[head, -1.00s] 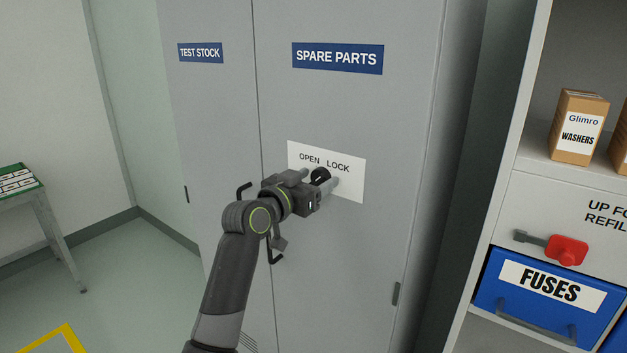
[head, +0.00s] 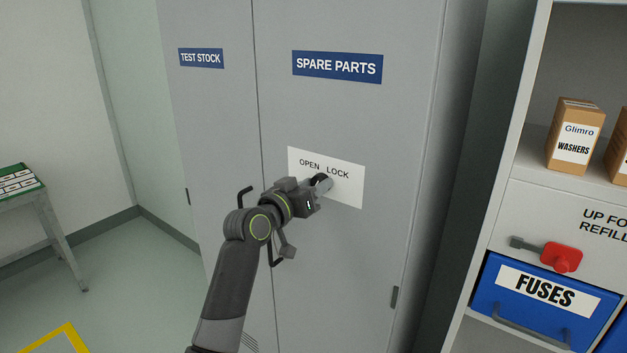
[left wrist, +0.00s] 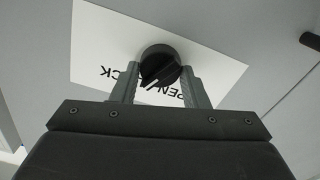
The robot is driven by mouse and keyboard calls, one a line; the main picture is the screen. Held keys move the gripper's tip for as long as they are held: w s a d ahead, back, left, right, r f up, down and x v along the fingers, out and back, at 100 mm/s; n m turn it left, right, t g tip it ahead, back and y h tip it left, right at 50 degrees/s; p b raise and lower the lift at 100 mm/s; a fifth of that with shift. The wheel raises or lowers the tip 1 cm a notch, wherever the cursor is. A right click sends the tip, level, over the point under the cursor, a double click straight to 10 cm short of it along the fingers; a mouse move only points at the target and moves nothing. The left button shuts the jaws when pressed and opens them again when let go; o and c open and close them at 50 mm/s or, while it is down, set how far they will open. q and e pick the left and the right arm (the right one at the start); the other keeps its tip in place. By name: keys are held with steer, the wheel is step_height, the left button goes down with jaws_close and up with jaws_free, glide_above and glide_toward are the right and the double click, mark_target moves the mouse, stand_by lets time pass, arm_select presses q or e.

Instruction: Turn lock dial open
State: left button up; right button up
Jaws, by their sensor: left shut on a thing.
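The black lock dial (left wrist: 160,66) sits on a white plate (head: 347,190) marked OPEN and LOCK, on the grey SPARE PARTS cabinet door (head: 350,115). My left gripper (head: 322,184) is at the dial, and in the head view it hides most of it. In the left wrist view its two fingers (left wrist: 160,82) are shut on the dial, one on each side. That view shows the plate upside down, with a pale pointer line on the dial near the lettering. Which word the line points to I cannot tell. My right gripper is not in view.
A black door handle (head: 246,196) is close behind my left wrist. On the right, a shelf unit holds a WASHERS box (head: 575,138), a red-knobbed latch (head: 562,257) and a blue FUSES bin (head: 541,296). A small table (head: 38,200) stands at the left.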

arm_select(q)
steer(key=shift+w+a+f+n+p, duration=0.1)
steer(key=shift+n+p, duration=2.55)
steer(key=shift+n, duration=1)
steer(key=shift+a+f+n+p, duration=0.1)
steer(key=shift+n+p, duration=2.5)
steer(key=shift+n, duration=1.05)
steer(key=o, duration=0.9)
steer(key=shift+o, duration=0.2)
steer(key=b+v, duration=0.3)
steer(key=v, duration=1.4)
steer(key=shift+b, duration=0.35)
